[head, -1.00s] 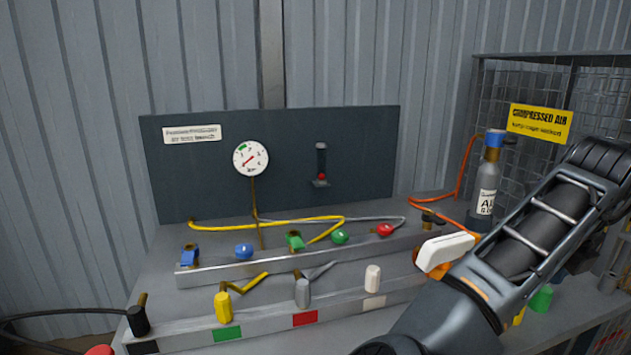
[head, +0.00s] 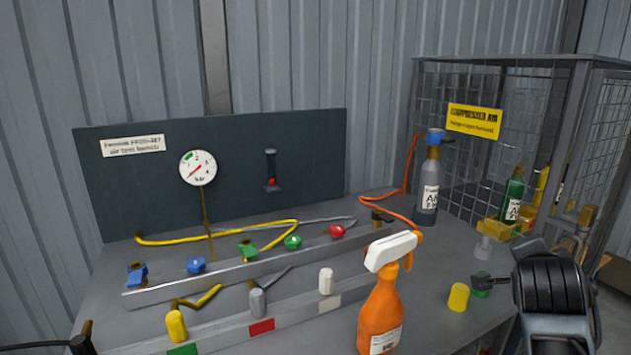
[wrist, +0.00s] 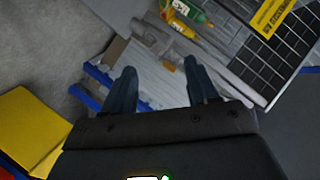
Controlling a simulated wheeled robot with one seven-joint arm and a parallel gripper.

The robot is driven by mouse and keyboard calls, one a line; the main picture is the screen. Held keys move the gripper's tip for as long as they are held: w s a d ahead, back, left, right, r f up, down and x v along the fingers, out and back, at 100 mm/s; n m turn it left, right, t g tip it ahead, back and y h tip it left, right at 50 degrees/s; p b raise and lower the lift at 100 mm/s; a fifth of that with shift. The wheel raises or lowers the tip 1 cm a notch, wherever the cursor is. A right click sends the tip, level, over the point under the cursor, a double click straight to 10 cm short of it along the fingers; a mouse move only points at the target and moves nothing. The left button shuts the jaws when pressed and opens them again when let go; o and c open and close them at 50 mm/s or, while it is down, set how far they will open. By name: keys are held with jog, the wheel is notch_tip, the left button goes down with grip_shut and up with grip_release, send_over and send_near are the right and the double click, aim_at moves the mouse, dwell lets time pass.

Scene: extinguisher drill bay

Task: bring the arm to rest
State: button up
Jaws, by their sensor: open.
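My gripper (wrist: 157,90) shows in the wrist view with its two dark fingers apart and nothing between them. Beyond the fingers are a pale grey surface and blue edges, well away from the fingertips.
A wire cage (head: 480,100) with a yellow sign (head: 474,121) stands at the back right. A grey air bottle (head: 429,190) and a green bottle (head: 513,197) stand near it. A yellow cup (head: 458,297) is close to the arm. Valves and hoses line the bench's left part.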

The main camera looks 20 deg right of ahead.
jog(key=s+a+f+n+t+y+p, duration=0.1)
jog(key=s+a+f+n+t+y, duration=0.35)
jog(key=a+n, duration=0.45)
jog(key=s+a+f+n+t+y, duration=0.25)
jog(key=s+a+f+n, duration=0.25)
jog(key=s+a+n, duration=0.3)
jog(key=s+a+r+n+y, duration=0.2)
jog(key=s+a, duration=0.6)
jog(key=s+a+r+n+t+y+p, duration=0.1)
jog(key=s+a+r+n+y, duration=0.1)
jog(key=s+a, duration=0.7)
jog(key=shift+s+a+n+y, duration=0.2)
jog(key=shift+a+n+y, duration=0.05)
jog(key=shift+n+y, duration=0.25)
